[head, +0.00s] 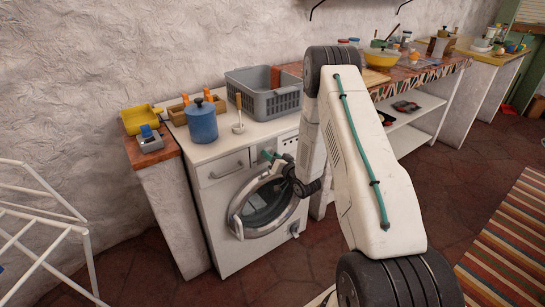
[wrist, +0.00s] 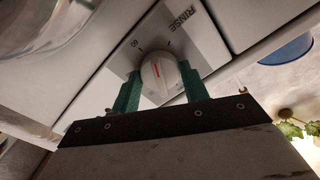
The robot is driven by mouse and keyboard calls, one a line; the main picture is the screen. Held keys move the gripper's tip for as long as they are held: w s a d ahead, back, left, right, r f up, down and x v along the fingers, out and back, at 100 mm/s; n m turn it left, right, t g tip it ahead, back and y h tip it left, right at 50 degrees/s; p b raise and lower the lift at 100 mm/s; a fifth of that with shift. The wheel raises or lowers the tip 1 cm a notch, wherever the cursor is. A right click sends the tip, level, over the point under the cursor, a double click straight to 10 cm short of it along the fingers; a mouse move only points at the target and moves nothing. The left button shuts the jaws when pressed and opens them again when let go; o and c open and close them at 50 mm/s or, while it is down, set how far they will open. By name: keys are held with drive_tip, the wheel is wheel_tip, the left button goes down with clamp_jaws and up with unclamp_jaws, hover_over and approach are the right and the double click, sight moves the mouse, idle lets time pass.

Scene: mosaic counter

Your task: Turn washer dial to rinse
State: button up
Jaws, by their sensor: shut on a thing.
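The word RINSE (wrist: 184,17) is printed above and to the right of the dial, and a number, apparently 60 (wrist: 135,43), up and to the left. My gripper (wrist: 159,71) has one green finger on each side of the dial and is shut on it. In the head view my gripper (head: 270,157) is at the washer's upper front; the dial is hidden there.
A white drying rack (head: 88,255) is at the lower left. Tiled floor (head: 450,180) lies open at the right, beside a striped rug (head: 510,240).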

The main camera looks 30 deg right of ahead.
drive_tip(key=m, duration=0.6)
idle(0.7)
drive_tip(key=o, duration=1)
drive_tip(key=shift+s, duration=0.1)
drive_tip(key=s, duration=0.7)
drive_tip(key=shift+s+d, duration=0.2)
drive_tip(key=shift+s, duration=0.15)
